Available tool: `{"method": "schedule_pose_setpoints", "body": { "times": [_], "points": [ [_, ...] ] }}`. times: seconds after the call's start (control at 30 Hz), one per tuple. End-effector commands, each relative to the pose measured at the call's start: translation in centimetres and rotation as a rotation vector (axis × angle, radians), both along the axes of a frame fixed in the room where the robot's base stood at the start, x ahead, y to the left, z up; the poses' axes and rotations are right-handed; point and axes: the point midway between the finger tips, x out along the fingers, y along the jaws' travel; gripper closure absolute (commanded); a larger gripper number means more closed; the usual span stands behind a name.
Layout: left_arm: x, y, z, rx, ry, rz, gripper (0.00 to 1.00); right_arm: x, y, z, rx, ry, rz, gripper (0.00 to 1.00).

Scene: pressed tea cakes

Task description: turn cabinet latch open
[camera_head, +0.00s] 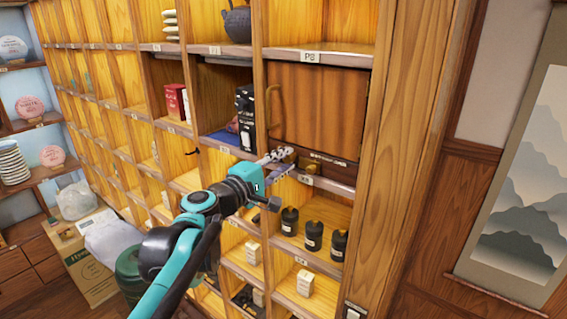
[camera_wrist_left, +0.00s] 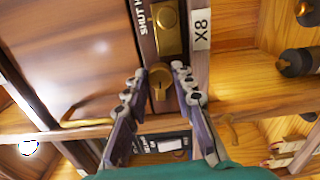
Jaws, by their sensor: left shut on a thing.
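The wooden cabinet door (camera_head: 318,105) is closed in the upper right of the shelf wall, with a curved brass handle (camera_head: 270,103) on its left side. In the left wrist view, the brass latch knob (camera_wrist_left: 160,88) sits just below a brass plate (camera_wrist_left: 170,30), on a dark strip with partly visible "SHUT" lettering. In the head view, the left gripper (camera_head: 280,156) is at the strip below the door, and the knob is hard to make out there. My right gripper is not in view.
Black jars (camera_head: 313,236) stand in the compartment below the door. A black box (camera_head: 245,115) and a red box (camera_head: 177,102) stand in compartments to its left. A wooden post (camera_head: 415,130) borders the shelves on the right. A cardboard box (camera_head: 85,265) stands at lower left.

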Motion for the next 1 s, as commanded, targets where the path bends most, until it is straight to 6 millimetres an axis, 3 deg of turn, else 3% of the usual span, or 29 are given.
{"method": "schedule_pose_setpoints", "body": {
  "times": [0.4, 0.87, 0.9, 0.97, 1.0],
  "points": [
    [-0.01, 0.03, -0.06, -0.113, 0.084, 0.001, 1.00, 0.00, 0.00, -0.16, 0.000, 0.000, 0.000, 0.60],
    [-0.02, 0.02, -0.07, -0.121, 0.089, 0.001, 1.00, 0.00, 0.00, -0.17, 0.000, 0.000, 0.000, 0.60],
    [-0.02, 0.02, -0.07, -0.121, 0.089, 0.001, 0.67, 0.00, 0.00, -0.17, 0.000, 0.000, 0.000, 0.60],
    [-0.01, 0.02, -0.06, -0.121, 0.089, 0.000, 0.54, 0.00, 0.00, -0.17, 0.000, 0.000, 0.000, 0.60],
    [-0.01, 0.02, -0.06, -0.121, 0.089, 0.000, 0.54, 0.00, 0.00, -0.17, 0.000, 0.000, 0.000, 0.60]
  ]
}}
